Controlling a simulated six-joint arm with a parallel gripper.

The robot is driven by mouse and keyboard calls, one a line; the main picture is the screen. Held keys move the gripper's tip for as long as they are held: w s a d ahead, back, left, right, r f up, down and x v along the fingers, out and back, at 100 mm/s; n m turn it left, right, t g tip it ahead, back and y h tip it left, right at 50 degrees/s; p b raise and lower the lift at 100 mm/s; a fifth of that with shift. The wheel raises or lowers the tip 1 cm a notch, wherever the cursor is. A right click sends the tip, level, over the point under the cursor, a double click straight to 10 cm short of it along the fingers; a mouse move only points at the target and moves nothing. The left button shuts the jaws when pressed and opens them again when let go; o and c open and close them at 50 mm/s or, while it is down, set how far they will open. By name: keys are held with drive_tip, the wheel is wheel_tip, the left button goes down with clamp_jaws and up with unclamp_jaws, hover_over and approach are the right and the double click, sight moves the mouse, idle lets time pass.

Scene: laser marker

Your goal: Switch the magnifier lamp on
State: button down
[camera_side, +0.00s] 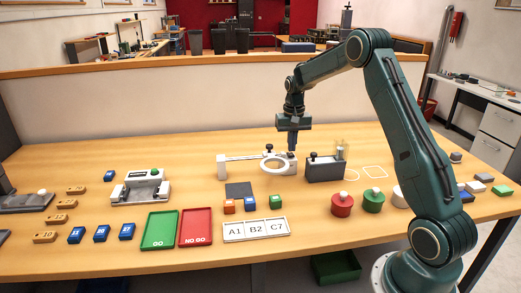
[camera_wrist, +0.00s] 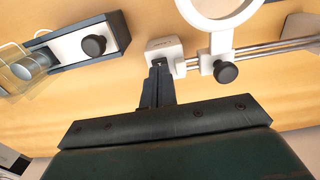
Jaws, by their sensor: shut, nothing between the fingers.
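The magnifier lamp shows in the side view as a white ring (camera_side: 263,165) on a rail, with a white block at its right end. In the wrist view the ring (camera_wrist: 222,22), the white end block (camera_wrist: 168,47) and a black knob (camera_wrist: 226,72) on the rail are visible. My gripper (camera_side: 291,151) points down at the right end of the lamp. In the wrist view my gripper (camera_wrist: 160,66) is shut and empty, its fingertips at the edge of the white block. I cannot tell whether they touch it. No switch shows clearly; the fingers may hide it.
A dark box (camera_side: 325,170) with a black knob and a clear cylinder stands just right of the lamp. A dark square pad (camera_side: 239,190) and small coloured blocks lie in front. Red (camera_side: 342,206) and green (camera_side: 374,201) round pieces stand to the right.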

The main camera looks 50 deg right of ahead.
sight(291, 156)
drive_tip(key=shift+f, duration=1.05)
idle(1.4)
drive_tip(key=shift+r, duration=3.55)
drive_tip(key=shift+a+r, duration=0.1)
drive_tip(key=s+a+r+n+t, duration=0.1)
drive_tip(key=s+a+r+n, duration=0.1)
drive_tip(key=s+a+r, duration=0.5)
drive_tip(key=s+a+r+n+t, duration=0.1)
drive_tip(key=s+a+r+n, duration=0.1)
drive_tip(key=a+r, duration=0.6)
drive_tip(key=s+a+f+n+t, duration=0.1)
drive_tip(key=s+a+f+n, duration=0.1)
drive_tip(key=s+a, duration=0.4)
drive_tip(key=s+a+f+n+t, duration=0.1)
drive_tip(key=s+a, duration=0.5)
drive_tip(key=s, duration=0.6)
drive_tip(key=shift+s+a+f+n+t, duration=0.4)
drive_tip(key=shift+n+t, duration=0.4)
drive_tip(key=shift+n, duration=0.2)
